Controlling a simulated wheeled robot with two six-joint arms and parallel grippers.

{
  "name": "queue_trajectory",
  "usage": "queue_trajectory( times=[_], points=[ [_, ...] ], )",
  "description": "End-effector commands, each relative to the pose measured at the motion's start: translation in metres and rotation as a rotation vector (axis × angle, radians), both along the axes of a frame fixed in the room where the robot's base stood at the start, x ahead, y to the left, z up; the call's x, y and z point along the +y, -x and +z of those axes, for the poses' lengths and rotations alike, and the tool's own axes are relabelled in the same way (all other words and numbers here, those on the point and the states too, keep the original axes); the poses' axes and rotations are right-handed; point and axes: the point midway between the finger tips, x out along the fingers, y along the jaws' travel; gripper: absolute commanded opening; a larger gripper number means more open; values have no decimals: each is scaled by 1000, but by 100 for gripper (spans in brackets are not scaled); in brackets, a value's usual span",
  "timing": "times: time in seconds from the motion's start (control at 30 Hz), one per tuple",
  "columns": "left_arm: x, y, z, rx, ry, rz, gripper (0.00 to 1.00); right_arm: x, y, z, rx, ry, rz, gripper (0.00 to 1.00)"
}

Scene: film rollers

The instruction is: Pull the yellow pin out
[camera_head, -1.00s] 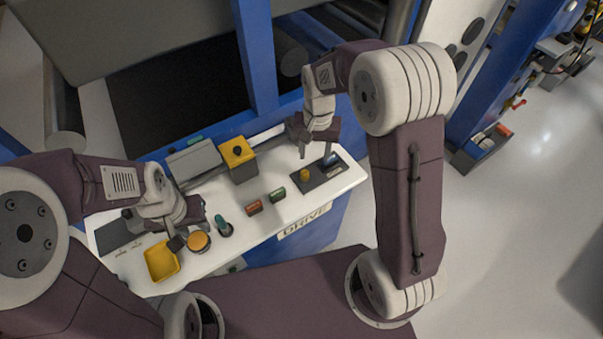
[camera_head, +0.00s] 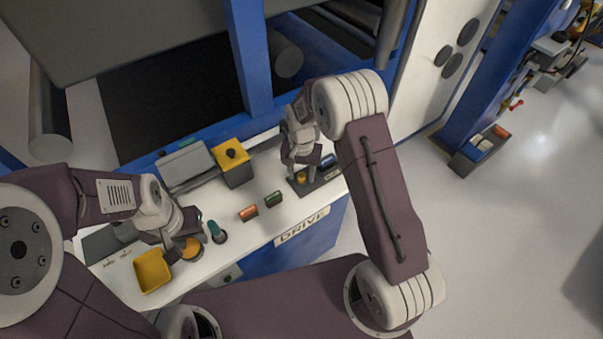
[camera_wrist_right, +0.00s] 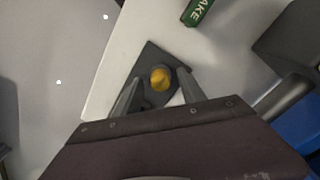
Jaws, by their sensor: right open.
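The yellow pin (camera_head: 301,177) stands on a dark plate (camera_head: 318,185) at the right end of the white console. My right gripper (camera_head: 301,173) is just above it, pointing down. In the right wrist view the round yellow top of the pin (camera_wrist_right: 160,78) sits between the two open fingers (camera_wrist_right: 158,92), nearer their tips, with gaps on both sides. My left gripper (camera_head: 187,248) is low by an orange round knob (camera_head: 190,248) at the console's left; its fingers are too small and dark to judge.
A green button (camera_head: 273,199), a red button (camera_head: 248,213), a teal knob (camera_head: 216,232), a yellow-topped box (camera_head: 232,160) and a yellow tray (camera_head: 152,271) share the console. A blue post (camera_head: 248,60) rises behind.

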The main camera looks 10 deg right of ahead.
Motion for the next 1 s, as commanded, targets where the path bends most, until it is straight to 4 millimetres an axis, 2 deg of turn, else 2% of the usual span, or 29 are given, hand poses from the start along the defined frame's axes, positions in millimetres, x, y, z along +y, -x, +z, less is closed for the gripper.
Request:
queue_trajectory(
  times=[0.2,0.23,0.3,0.4,1.0],
  points=[
    [0,0,0,0,0,0,36,0,0,-1,-1,0,0,48],
    [0,0,0,0,0,0,36,0,0,-1,-1,0,0,42],
    [0,0,0,0,0,0,36,0,0,-1,-1,0,0,23],
    [0,0,0,0,0,0,36,0,0,-1,-1,0,0,0],
    [0,0,0,0,0,0,36,0,0,0,-1,0,0,0]
  ],
)
